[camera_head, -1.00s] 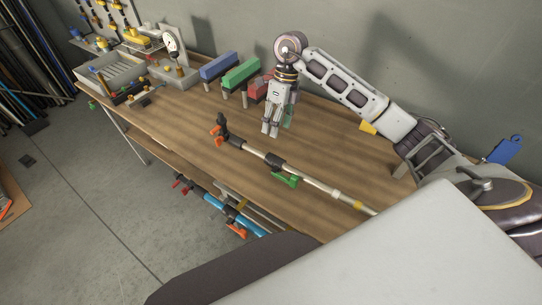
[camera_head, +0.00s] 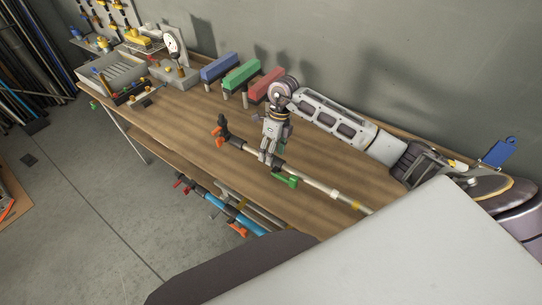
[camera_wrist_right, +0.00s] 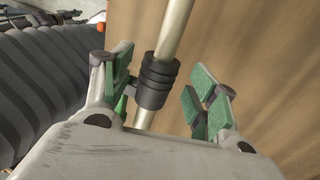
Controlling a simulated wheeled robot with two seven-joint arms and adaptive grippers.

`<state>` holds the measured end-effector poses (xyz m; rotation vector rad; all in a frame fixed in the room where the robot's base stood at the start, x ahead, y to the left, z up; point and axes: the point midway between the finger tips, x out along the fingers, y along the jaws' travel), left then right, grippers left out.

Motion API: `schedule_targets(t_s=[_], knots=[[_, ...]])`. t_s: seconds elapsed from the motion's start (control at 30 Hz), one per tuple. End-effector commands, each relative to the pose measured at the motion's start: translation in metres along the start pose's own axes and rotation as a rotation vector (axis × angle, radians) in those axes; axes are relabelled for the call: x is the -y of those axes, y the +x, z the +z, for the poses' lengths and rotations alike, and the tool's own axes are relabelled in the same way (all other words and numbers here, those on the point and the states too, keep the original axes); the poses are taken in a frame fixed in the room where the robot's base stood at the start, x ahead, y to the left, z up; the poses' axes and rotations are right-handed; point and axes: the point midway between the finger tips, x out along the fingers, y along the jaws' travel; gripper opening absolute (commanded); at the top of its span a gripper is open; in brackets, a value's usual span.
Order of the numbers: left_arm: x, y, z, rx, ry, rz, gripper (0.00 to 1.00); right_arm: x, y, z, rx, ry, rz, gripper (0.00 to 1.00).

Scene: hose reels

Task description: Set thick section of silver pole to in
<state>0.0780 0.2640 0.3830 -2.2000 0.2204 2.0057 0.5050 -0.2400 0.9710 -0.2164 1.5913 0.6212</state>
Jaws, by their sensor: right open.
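A silver pole (camera_head: 318,184) lies across the wooden bench. It has a black and orange fitting (camera_head: 222,131) at its far left end, a green lever (camera_head: 287,181) near the middle and a yellow band further right. My right gripper (camera_head: 268,160) is over the pole beside the green lever. In the right wrist view the pole (camera_wrist_right: 174,28) runs between the green-padded fingers of my open right gripper (camera_wrist_right: 165,95). The black ribbed collar (camera_wrist_right: 157,82) is nearer the left finger, and the right finger stands clear of it. My left gripper is not in view.
Blue, green and red blocks (camera_head: 241,74) on posts stand at the back of the bench (camera_head: 180,125). A grey tray (camera_head: 110,72) and a dial gauge (camera_head: 174,44) are at the far left. Blue and orange clamps (camera_head: 225,209) lie on a lower shelf.

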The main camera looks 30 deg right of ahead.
Motion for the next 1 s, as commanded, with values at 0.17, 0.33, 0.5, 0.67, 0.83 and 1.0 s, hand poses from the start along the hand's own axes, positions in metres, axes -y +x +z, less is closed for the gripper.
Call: schedule_targets(t_s=[0.17, 0.33, 0.5, 0.67, 0.83, 1.0], knots=[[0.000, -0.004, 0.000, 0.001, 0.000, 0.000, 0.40, 0.000, 0.017, 0.000, -0.001, 0.002, 0.001, 0.59], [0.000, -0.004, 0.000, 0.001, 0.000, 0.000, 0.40, 0.000, 0.024, 0.000, 0.001, 0.001, 0.000, 0.59], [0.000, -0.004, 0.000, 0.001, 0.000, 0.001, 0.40, 0.000, 0.025, 0.000, 0.001, 0.000, 0.000, 0.59], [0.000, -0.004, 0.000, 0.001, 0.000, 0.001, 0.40, 0.000, 0.025, 0.000, 0.001, 0.000, 0.000, 0.55], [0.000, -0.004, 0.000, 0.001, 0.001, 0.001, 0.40, 0.000, 0.025, 0.000, 0.001, 0.001, 0.000, 0.34], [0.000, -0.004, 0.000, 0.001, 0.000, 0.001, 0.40, 0.000, 0.025, 0.000, 0.001, 0.001, 0.000, 0.12]])
